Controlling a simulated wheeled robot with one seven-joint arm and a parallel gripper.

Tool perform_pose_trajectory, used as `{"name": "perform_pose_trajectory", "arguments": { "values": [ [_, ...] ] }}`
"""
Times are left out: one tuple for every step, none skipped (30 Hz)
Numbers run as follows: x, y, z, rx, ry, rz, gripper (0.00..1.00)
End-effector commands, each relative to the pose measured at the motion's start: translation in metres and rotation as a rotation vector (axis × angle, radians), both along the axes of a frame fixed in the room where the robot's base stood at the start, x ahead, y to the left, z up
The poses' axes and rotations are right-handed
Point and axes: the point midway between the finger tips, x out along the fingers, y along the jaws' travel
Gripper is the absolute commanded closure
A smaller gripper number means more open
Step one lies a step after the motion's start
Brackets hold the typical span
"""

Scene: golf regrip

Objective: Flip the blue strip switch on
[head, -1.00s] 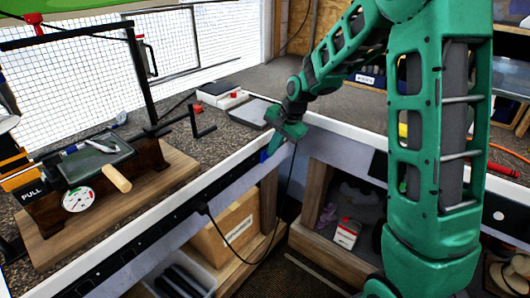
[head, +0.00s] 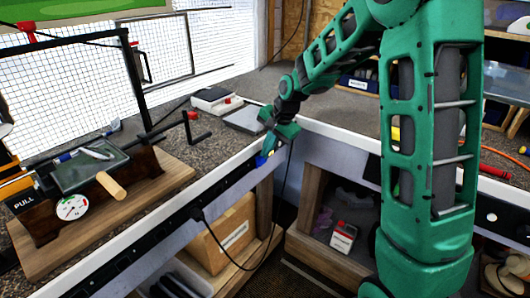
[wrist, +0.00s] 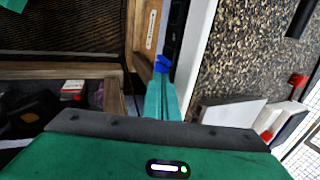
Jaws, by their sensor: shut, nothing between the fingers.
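The blue strip switch (head: 261,160) sits at the far end of the black power strip (head: 215,188) on the front face of the bench. In the wrist view the blue switch (wrist: 162,63) shows just beyond my fingertips. My gripper (head: 268,151) is shut and empty, with its tips at or very close to the switch; I cannot tell whether they touch. The fingers also show in the wrist view (wrist: 162,82). They partly cover the switch, and its on or off position cannot be made out.
A black cord (head: 246,266) hangs from the strip and loops up near my gripper. The white bench edge (head: 150,203) runs just above the strip. A cardboard box (head: 222,240) stands on the shelf below. A grey flat device (head: 243,119) lies on the bench top near the corner.

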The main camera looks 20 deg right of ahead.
Motion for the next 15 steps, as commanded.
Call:
{"name": "perform_pose_trajectory", "arguments": {
  "values": [
    [0.000,0.000,0.000,0.000,0.000,0.000,1.00],
    [0.000,0.000,0.000,0.000,0.000,0.000,1.00],
    [-0.001,-0.001,0.000,-0.001,0.001,0.000,1.00],
    [-0.001,-0.001,0.000,0.000,0.000,0.000,1.00],
    [-0.002,-0.002,0.001,0.000,0.000,0.000,1.00],
    [-0.004,-0.004,0.001,0.000,0.000,0.000,1.00],
    [-0.006,-0.005,0.002,0.000,0.000,0.000,1.00],
    [-0.008,-0.007,0.002,-0.001,0.001,0.000,1.00],
    [-0.012,-0.010,0.003,0.000,0.001,0.000,1.00],
    [-0.015,-0.013,0.004,-0.001,0.001,0.000,1.00],
    [-0.018,-0.016,0.005,0.000,0.000,0.000,1.00],
    [-0.023,-0.019,0.006,0.000,0.001,0.001,1.00],
    [-0.024,-0.020,0.011,-0.001,-0.002,0.004,1.00],
    [-0.023,-0.020,0.019,-0.001,-0.004,0.004,1.00],
    [-0.023,-0.020,0.028,0.000,-0.005,0.004,1.00]
  ]
}}
